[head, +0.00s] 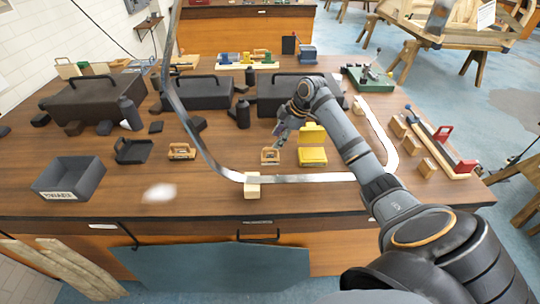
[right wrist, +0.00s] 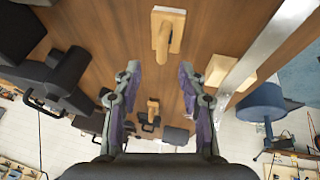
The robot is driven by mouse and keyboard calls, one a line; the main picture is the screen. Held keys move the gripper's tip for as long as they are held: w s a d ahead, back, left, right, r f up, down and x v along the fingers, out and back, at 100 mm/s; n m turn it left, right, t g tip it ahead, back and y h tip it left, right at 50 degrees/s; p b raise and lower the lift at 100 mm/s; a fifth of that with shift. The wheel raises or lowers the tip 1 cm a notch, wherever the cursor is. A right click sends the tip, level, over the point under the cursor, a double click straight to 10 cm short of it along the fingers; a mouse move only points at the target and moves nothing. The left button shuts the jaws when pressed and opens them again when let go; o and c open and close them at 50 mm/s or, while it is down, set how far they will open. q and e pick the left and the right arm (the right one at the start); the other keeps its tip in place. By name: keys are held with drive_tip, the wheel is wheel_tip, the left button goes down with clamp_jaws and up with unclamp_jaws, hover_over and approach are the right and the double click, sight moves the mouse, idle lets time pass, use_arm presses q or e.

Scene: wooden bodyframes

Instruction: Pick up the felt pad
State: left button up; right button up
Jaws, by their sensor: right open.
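I cannot tell for certain which thing is the felt pad. A pale, blurred patch (head: 158,193) shows on the bench's front left; it may be only glare. My right gripper (head: 283,130) is open and empty above the bench, just behind a small wooden block with a handle (head: 270,156). In the right wrist view the fingers (right wrist: 159,68) are spread apart. A wooden block with a handle (right wrist: 168,32) lies beyond their tips, and a smaller wooden piece (right wrist: 153,106) shows between them, farther off. My left gripper is not in view.
A yellow open box (head: 312,156) stands right of the block. A long bent strip (head: 310,178) curves around this area. A dark bin (head: 70,178) stands at left, dark cases (head: 205,93) at the back, and a red-ended clamp (head: 440,145) at right. The bench's front left is mostly clear.

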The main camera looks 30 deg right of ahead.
sight(271, 148)
drive_tip(key=p+x, duration=0.1)
drive_tip(key=x, duration=0.1)
drive_tip(key=shift+a+f, duration=0.1)
drive_tip(key=shift+f, duration=0.3)
drive_tip(key=p+x, duration=0.1)
drive_tip(key=x, duration=0.1)
drive_tip(key=shift+w+a+f, duration=0.15)
drive_tip(key=shift+f, duration=0.2)
drive_tip(key=shift+w+f, duration=0.15)
drive_tip(key=shift+f, duration=0.2)
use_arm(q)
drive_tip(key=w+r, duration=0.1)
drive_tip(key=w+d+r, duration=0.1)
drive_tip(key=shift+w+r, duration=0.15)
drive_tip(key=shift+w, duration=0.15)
use_arm(e)
clamp_jaws()
